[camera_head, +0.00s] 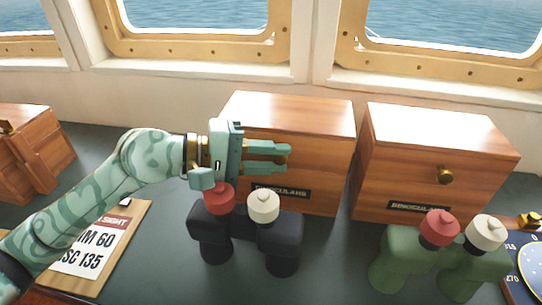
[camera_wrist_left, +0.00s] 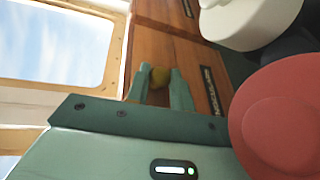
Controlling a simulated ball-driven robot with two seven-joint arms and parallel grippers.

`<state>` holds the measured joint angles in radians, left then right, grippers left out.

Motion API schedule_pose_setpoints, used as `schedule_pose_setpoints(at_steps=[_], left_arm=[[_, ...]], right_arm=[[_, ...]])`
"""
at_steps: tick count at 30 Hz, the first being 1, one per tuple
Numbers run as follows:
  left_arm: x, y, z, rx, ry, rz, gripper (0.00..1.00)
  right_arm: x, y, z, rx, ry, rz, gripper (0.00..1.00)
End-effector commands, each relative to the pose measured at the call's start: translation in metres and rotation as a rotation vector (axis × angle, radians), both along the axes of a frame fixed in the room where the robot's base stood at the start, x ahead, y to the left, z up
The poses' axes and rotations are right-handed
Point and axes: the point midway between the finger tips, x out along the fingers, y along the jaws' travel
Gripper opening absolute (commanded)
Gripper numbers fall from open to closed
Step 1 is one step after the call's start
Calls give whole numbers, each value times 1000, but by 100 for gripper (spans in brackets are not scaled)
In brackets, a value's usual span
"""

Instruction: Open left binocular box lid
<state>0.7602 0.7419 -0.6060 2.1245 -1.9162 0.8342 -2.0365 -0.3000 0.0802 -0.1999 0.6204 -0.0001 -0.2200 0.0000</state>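The left binocular box (camera_head: 305,115) is a brown wooden box with a dark label reading BINOCULARS; its lid is closed. My left gripper (camera_head: 287,156) reaches in from the left in front of it. Its two fingers lie on either side of the box's brass knob, which shows in the left wrist view (camera_wrist_left: 159,77) between the fingertips (camera_wrist_left: 160,76). In the head view the fingers mostly hide the knob. My right gripper is in neither view.
Black binoculars (camera_head: 240,222) with red and white caps stand just below the gripper. A second binocular box (camera_head: 400,180) and green binoculars (camera_head: 397,255) are at the right. A clipboard (camera_head: 125,235) and a wooden box (camera_head: 45,145) are at the left. Windows are behind.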

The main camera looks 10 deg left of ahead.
Motion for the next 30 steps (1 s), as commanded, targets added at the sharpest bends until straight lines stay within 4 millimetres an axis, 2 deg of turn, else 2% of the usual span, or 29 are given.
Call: schedule_pose_setpoints(at_steps=[8,21,30], left_arm=[[1,0,6,2,30,0,0],[22,1,52,1,304,2,0],[43,0,76,0,502,2,0]], right_arm=[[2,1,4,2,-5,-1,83],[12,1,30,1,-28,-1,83],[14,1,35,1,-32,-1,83]])
